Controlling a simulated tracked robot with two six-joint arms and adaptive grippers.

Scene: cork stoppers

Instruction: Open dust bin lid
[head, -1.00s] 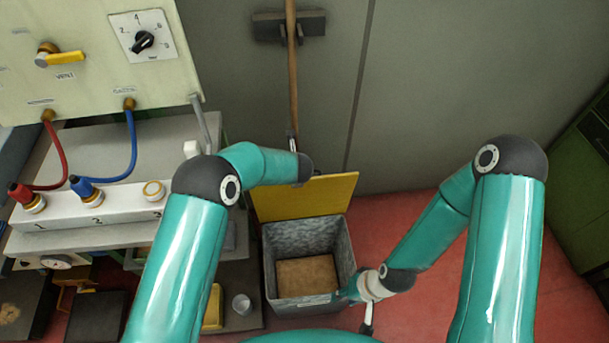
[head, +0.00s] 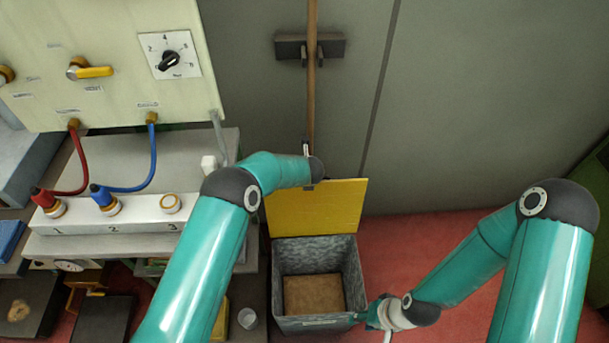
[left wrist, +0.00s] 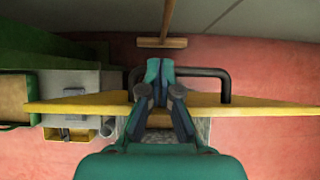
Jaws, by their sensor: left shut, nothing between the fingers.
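The grey dust bin (head: 352,275) stands on the red floor, with a brown surface visible inside. Its yellow lid (head: 330,210) is raised at the back of the bin, so the mouth is uncovered. In the left wrist view the lid (left wrist: 70,104) shows almost edge-on, with a black bar handle (left wrist: 210,71) on its far side. My left gripper (left wrist: 160,65) is shut and empty, its fingertips over the lid between the handle's ends; contact is unclear. In the head view my arm hides it. My right gripper (head: 378,318) is beside the bin's front right corner; its fingers are unclear.
A bench with a white socket strip (head: 110,217), red and blue hoses and a control panel (head: 110,60) stands left of the bin. A broom (head: 312,90) hangs on the grey wall behind. Red floor (head: 430,240) is open to the right.

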